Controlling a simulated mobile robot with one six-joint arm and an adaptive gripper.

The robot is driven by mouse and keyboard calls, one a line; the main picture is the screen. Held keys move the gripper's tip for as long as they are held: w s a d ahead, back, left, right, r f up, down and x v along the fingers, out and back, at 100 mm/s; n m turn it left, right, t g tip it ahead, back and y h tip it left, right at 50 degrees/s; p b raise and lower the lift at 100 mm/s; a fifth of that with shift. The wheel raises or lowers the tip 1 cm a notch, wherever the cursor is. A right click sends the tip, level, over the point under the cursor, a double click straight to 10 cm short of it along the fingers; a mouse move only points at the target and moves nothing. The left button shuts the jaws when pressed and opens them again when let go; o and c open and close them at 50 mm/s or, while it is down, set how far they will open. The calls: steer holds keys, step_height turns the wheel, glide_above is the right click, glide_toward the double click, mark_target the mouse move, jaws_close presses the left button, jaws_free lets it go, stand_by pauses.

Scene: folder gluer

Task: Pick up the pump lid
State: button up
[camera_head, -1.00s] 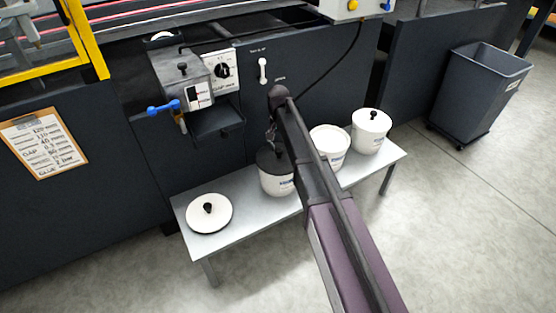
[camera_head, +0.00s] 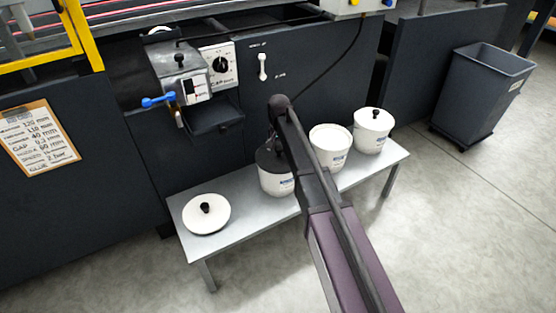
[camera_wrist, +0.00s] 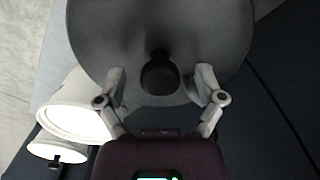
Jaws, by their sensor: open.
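A dark grey round lid with a black knob (camera_wrist: 160,77) fills the upper middle of the wrist view. In the head view the dark lid (camera_head: 268,157) sits on a white pot (camera_head: 275,183) on the bench, partly hidden by my arm. My gripper (camera_wrist: 162,74) is open, with one finger on each side of the knob and visible gaps between. I cannot tell its exact height over the lid. In the head view my gripper is mostly hidden behind my arm. A separate white lid with a black knob (camera_head: 206,214) lies flat at the bench's left end.
The grey bench (camera_head: 240,232) also holds an open white pot (camera_head: 331,150) and a white-lidded pot (camera_head: 371,133) to the right. A grey machine unit with a blue handle (camera_head: 180,78) overhangs behind. A grey bin (camera_head: 480,95) stands at right. The front floor is clear.

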stand_by(0.4)
jaws_close()
steer(key=shift+r, duration=0.2)
step_height(320, 180, up, 10)
steer(key=p, duration=1)
steer(key=shift+f, duration=0.15)
stand_by(0.7)
step_height(320, 180, up, 3)
steer(key=p, duration=0.3)
stand_by(0.3)
stand_by(0.4)
